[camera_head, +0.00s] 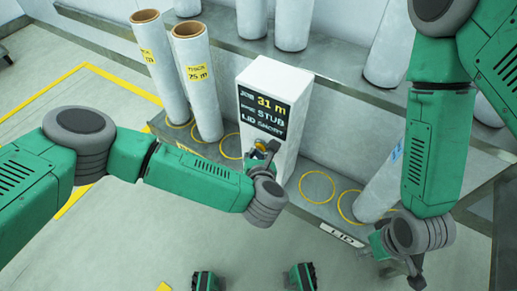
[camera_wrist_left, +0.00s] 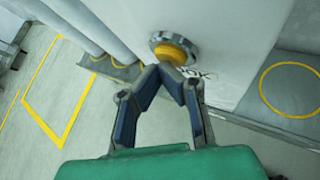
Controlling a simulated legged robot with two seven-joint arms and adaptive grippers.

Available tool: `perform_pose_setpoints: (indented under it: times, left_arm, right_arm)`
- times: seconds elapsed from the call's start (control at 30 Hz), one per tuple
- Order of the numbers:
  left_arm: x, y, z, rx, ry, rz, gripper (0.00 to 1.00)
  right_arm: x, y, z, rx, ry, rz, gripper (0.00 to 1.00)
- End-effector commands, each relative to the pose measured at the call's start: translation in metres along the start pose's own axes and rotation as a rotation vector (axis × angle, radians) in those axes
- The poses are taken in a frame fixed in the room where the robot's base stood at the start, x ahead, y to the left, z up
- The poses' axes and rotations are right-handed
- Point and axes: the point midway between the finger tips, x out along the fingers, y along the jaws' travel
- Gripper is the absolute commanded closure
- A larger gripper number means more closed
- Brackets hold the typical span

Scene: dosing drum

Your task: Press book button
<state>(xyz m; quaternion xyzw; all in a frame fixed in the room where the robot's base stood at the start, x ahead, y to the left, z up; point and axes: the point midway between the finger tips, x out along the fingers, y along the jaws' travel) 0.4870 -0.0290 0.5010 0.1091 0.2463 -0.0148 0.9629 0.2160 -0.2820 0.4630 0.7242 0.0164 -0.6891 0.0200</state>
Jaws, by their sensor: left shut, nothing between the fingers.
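The book button (camera_wrist_left: 174,50) is a yellow dome in a grey round collar on the white post's face, in the left wrist view. Lettering beside it is partly hidden by a finger. The white post (camera_head: 283,80) carries a dark display (camera_head: 262,112) reading "JOB 31 m", "STUB" and "LID SHORT". My left gripper (camera_wrist_left: 166,70) is shut and empty, its tips right at the button's lower edge; whether they touch it I cannot tell.
Tall white rolls (camera_head: 195,80) stand left of the post, one labelled 25 m. Another roll (camera_head: 378,192) leans at the right beside my right arm. The low grey shelf has yellow rings (camera_head: 317,187) and a LID label (camera_head: 343,235). An upper shelf holds more rolls. Floor in front is open.

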Motion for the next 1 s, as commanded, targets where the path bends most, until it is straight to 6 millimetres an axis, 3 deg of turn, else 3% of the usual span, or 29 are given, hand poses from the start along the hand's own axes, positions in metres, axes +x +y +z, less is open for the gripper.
perform_pose_setpoints:
  times: [1.0]
  left_arm:
    - [-0.016,0.012,-0.011,0.0,0.0,0.0,1.0]
  right_arm:
    - [-0.016,0.0,-0.001,0.0,0.0,0.0,0.6]
